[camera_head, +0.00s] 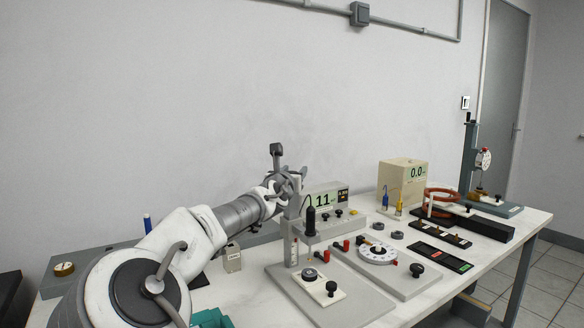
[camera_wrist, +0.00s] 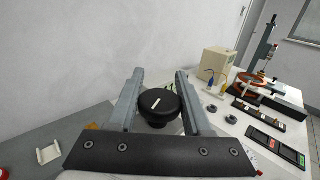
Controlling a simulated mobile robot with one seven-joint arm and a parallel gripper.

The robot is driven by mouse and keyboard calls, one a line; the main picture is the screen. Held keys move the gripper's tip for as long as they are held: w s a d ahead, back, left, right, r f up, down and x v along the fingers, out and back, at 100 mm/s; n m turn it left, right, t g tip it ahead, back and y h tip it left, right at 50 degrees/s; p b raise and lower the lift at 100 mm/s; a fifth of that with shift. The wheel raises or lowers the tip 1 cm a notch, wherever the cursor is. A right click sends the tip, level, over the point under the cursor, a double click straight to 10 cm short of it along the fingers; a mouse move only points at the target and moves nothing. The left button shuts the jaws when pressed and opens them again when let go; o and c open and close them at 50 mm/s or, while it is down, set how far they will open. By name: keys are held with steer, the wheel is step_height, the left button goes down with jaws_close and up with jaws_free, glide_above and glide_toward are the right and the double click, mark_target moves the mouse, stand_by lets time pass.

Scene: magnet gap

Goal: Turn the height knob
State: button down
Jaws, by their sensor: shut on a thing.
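The height knob (camera_wrist: 159,104) is round and black with a white line on its top, which slants slightly up to the right in the wrist view. My gripper (camera_wrist: 160,76) is shut on it, with one grey finger on each side. In the head view my gripper (camera_head: 293,188) is at the top of the grey stand (camera_head: 294,228), and I cannot make out the knob there. A black probe (camera_head: 310,218) hangs beside the stand's post. The stand's base (camera_head: 368,310) rests on the white table.
A display box (camera_head: 342,192) stands behind the stand. A dial plate (camera_head: 377,252) with red terminals is to its right. A beige meter box (camera_head: 403,180) reading 0.0 and a tall column with a gauge (camera_head: 483,158) are farther right. The wall is close behind.

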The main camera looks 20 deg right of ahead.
steer(key=s+m+g+h+p, duration=0.1)
steer(key=m+g+h+p, duration=0.1)
steer(key=m+g+p, duration=0.2)
steer(key=s+d+m+g+h+p, duration=0.1)
steer(key=m+g+h+p, duration=0.2)
steer(key=g+p, duration=0.5)
steer(key=s+m+g+h+p, duration=0.1)
steer(key=m+g+p, duration=0.4)
steer(key=p, duration=0.5)
steer(key=shift+d+r+m+g+h, duration=0.1)
steer(key=shift+d+m+g+h, duration=0.25)
steer(key=shift+h, duration=0.55)
steer(key=shift+s+a+f+m+g+p, duration=0.1)
steer(key=shift+a+f+m+g+p, duration=0.1)
steer(key=shift+m+g+p, duration=0.3)
steer(key=shift+c, duration=1.8)
jaws_free()
steer(key=shift+d, duration=0.1)
steer(key=shift+r, duration=0.1)
